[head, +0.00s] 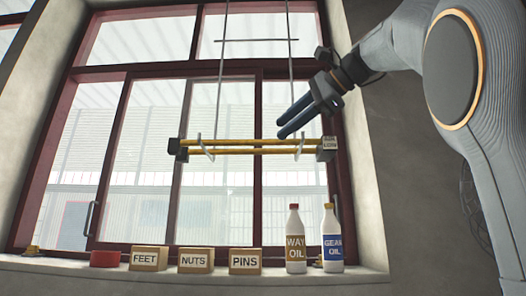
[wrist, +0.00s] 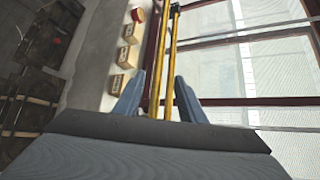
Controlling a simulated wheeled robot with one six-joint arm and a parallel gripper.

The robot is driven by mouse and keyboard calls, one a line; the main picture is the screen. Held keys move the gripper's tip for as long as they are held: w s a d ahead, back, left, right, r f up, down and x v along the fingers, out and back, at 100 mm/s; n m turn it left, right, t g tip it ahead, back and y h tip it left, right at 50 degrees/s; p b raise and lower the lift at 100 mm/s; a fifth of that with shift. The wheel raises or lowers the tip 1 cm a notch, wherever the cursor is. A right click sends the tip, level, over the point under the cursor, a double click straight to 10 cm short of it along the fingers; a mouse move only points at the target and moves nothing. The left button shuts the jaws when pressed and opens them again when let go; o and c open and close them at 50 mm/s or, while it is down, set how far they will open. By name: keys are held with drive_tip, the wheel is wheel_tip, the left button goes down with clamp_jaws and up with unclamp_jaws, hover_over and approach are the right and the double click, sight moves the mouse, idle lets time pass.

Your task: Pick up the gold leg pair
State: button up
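The gold leg pair (head: 235,147) is two parallel yellow bars lying level in hooks that hang in front of the window. Dark blocks sit at its left end, and a lettered grey block sits at its right end. My gripper (head: 281,128) has two blue fingers spread apart, just above the right part of the bars in the head view. In the wrist view the gold bars (wrist: 170,50) run away lengthwise between the two open fingers (wrist: 159,80). The fingers look empty; I cannot tell the exact gap to the bars.
On the sill (head: 200,274) stand boxes marked FEET (head: 149,259), NUTS (head: 196,260) and PINS (head: 245,261), a red object (head: 104,258), and bottles of WAY OIL (head: 296,240) and GEAR OIL (head: 332,240). Thin hanging rods (head: 219,80) rise above the bars. The window frame is close behind.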

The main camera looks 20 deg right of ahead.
sight(268, 140)
drive_tip(key=p+x, duration=0.2)
drive_tip(key=x, duration=0.4)
drive_tip(key=shift+w+a+f, duration=0.15)
drive_tip(key=shift+a+f, duration=0.05)
drive_tip(key=shift+f, duration=0.05)
clamp_jaws()
